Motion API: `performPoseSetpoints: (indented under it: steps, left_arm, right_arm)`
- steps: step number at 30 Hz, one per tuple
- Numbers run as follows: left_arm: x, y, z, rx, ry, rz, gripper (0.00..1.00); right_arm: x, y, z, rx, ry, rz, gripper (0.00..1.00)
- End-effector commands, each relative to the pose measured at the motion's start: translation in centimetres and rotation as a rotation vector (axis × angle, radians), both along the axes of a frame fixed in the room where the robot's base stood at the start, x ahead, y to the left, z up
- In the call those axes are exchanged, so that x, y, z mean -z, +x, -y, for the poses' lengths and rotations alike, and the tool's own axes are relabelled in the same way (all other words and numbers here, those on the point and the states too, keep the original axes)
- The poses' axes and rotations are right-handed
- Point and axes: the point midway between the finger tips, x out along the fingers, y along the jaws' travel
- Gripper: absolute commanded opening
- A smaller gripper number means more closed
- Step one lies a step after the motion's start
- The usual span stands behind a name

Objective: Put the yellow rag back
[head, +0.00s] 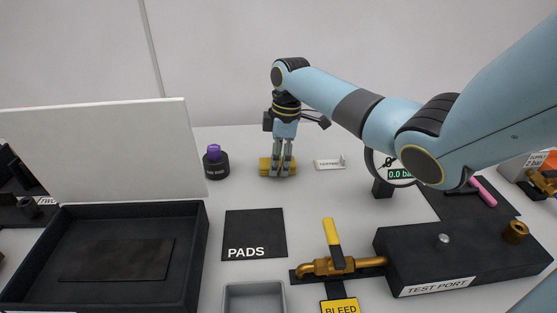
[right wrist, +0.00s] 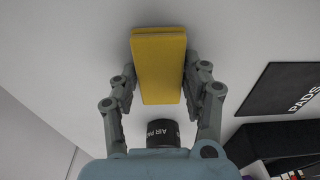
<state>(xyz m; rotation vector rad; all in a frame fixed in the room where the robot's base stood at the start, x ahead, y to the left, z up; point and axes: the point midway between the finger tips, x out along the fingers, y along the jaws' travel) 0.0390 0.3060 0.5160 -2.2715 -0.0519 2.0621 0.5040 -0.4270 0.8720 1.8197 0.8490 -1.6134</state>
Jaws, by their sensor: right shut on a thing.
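The yellow rag (head: 265,166) is a folded block at the back of the white table in the head view. My right gripper (head: 278,170) points down over it and is shut on it. In the right wrist view the yellow rag (right wrist: 158,65) sits between the two grey fingers of the right gripper (right wrist: 158,85), gripped at its sides. I cannot tell whether the rag touches the table. A black square mat marked PADS (head: 256,228) lies bare nearer the front; its corner also shows in the right wrist view (right wrist: 285,88). My left gripper is not in view.
A black holder with a purple top (head: 215,160) stands left of the rag. A small labelled holder (head: 330,163) is to its right. A black open box with a raised white lid (head: 100,150) fills the left. A brass valve with yellow handle (head: 333,240) and black TEST PORT block (head: 405,255) are front right.

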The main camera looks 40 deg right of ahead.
Motion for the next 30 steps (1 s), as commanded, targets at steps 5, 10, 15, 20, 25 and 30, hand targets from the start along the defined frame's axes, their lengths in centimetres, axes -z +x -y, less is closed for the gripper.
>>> performPoseSetpoints:
  steps: [5, 10, 15, 20, 25, 30]
  left_arm:
    - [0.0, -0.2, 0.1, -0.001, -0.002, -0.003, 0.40]
    - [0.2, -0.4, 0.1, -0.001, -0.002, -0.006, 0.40]
    - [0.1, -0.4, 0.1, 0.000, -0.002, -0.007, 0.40]
    - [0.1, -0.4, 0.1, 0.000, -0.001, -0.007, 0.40]
    - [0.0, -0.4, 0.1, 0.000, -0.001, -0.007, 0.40]
    - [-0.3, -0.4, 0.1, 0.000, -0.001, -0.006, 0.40]
  right_arm:
    - [0.0, 0.0, 0.0, 0.000, -0.001, 0.001, 0.16]
    - [0.3, 0.0, 0.0, 0.000, 0.000, 0.000, 0.16]
    - [0.2, 0.0, 0.0, 0.000, 0.000, 0.000, 0.69]
    - [0.2, 0.0, 0.0, 0.000, -0.001, 0.001, 0.70]
    - [-0.2, 0.0, 0.0, 0.000, -0.001, 0.002, 0.70]
    - [-2.6, -0.1, 0.4, -0.001, -0.003, 0.004, 0.70]
